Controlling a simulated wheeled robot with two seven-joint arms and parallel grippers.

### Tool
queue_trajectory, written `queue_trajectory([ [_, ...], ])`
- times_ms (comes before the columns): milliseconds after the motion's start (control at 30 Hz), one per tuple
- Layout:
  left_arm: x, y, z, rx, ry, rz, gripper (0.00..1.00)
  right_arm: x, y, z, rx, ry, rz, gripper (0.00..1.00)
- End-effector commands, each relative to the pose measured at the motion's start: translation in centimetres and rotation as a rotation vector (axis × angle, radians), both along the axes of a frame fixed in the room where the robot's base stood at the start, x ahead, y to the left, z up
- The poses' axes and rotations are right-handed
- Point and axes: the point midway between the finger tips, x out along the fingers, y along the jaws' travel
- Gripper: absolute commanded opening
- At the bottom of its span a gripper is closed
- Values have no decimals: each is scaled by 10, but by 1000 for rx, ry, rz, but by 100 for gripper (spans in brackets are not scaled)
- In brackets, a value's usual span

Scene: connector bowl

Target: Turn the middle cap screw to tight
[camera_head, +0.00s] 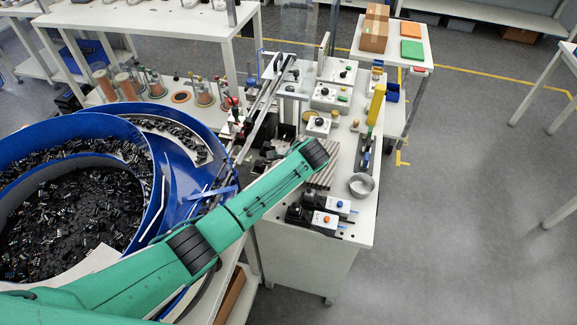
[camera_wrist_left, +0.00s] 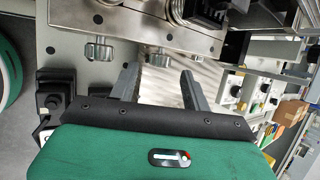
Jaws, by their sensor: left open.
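Three metallic cap screws sit in a row along the edge of a steel block in the left wrist view: the left one (camera_wrist_left: 98,49), the middle cap screw (camera_wrist_left: 159,59) and the right one (camera_wrist_left: 219,60). My left gripper (camera_wrist_left: 158,76) is open, and its two dark fingers point at the middle cap screw. The screw shows between the fingertips, apart from both in the picture; I cannot tell the remaining distance. In the head view my green left arm hides its gripper and these screws. My right gripper is in neither view.
A blue bowl (camera_head: 157,190) full of small black parts stands on the left. The white workbench (camera_head: 357,222) carries a grey round dish (camera_head: 361,185), a yellow upright part (camera_head: 376,103) and control boxes (camera_head: 325,219) near the arm. Open floor lies to the right.

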Motion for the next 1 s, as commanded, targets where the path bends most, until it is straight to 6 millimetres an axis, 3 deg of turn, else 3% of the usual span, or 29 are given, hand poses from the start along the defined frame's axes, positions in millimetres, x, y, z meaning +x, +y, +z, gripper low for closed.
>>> queue_trajectory([
  [300, 15, 9, -26, 0, 1, 0, 48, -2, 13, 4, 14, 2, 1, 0],
  [700, 18, 11, -31, -1, 0, 0, 48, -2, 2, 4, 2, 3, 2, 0],
  [933, 17, 11, -31, -1, 0, 0, 4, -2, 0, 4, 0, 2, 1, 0],
  [1000, 17, 11, -31, -1, 0, 0, 4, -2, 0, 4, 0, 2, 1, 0],
])
